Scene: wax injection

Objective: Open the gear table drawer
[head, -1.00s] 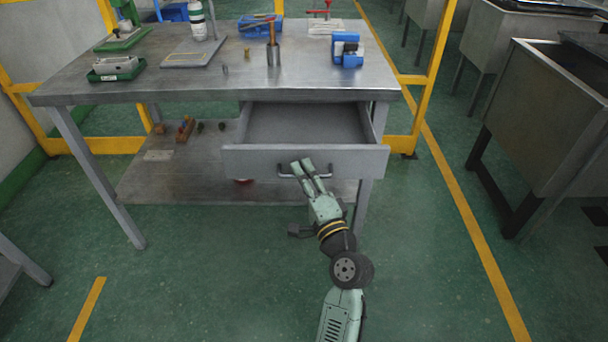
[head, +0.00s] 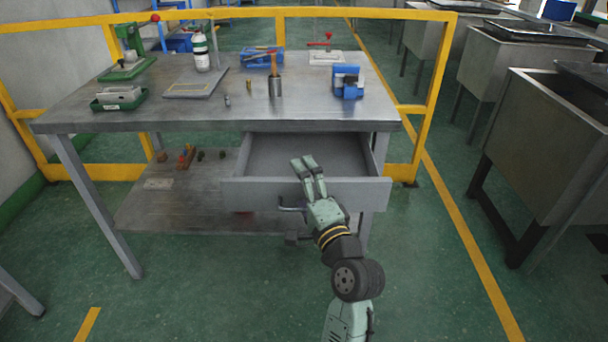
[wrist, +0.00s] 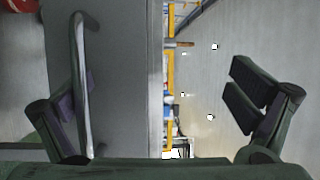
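The gear table drawer (head: 345,194) is pulled well out from under the grey metal table (head: 190,112), and its inside looks empty. Its bar handle (head: 290,208) is on the front face, partly hidden by my gripper. My gripper (head: 308,166) is in front of the drawer front, with its fingertips near the drawer's top edge. In the wrist view my gripper (wrist: 160,110) has its fingers wide apart. The handle (wrist: 83,85) lies near the left finger, and the drawer's front edge runs between the two fingers. I cannot tell whether the left finger touches the handle.
On the table stand a blue machine (head: 347,82), a metal cup with a hammer (head: 275,88), a white bottle (head: 200,52) and a green tray (head: 118,98). A lower shelf (head: 170,210) holds small parts. Yellow rails (head: 440,70) stand behind. The floor in front is clear.

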